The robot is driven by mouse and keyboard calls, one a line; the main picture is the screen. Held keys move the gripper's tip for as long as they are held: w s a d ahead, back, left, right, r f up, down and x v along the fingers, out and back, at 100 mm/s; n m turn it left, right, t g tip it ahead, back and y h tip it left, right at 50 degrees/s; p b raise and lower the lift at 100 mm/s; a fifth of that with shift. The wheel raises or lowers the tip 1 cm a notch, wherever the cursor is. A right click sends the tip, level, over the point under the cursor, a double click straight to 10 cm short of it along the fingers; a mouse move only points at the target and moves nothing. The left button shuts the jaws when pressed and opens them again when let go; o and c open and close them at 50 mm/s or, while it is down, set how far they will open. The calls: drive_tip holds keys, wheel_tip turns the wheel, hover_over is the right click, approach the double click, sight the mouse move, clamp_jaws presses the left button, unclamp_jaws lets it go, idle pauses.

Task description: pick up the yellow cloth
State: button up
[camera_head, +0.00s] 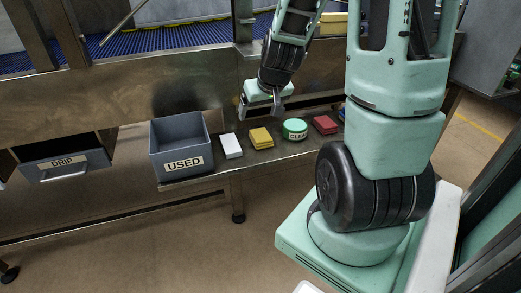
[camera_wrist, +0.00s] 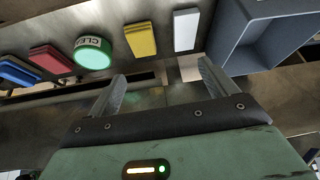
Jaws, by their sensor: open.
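The yellow cloth (camera_head: 261,138) lies folded on the metal shelf, between a white block and a green round container. In the wrist view the yellow cloth (camera_wrist: 141,39) is ahead of the jaws, a little left of the middle. My gripper (camera_head: 259,112) hangs above the shelf close to the cloth, apart from it. In the wrist view my gripper (camera_wrist: 162,80) has its two fingers spread with nothing between them.
A white block (camera_head: 231,145) and a grey bin marked USED (camera_head: 183,165) stand left of the cloth. A green round container (camera_head: 294,129), a red cloth (camera_head: 325,124) and blue items (camera_wrist: 18,72) lie on the other side. A DRIP drawer (camera_head: 65,165) is far left.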

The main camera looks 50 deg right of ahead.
drive_tip(key=d+f+m, duration=0.1)
drive_tip(key=d+f, duration=0.1)
drive_tip(key=d, duration=0.2)
drive_tip(key=b, duration=0.3)
hover_over(261, 136)
drive_tip(key=s+a, duration=0.2)
drive_tip(key=s, duration=0.1)
drive_tip(key=shift+h, duration=0.3)
wheel_tip(261, 136, down, 9)
drive_tip(key=shift+w+d+f, duration=0.1)
drive_tip(key=shift+d, duration=0.05)
drive_tip(key=shift+b+x, duration=0.45)
drive_tip(key=shift+x, duration=2.45)
drive_tip(key=shift+w+d, duration=0.1)
drive_tip(key=shift+c, duration=0.4)
drive_tip(key=c, duration=1)
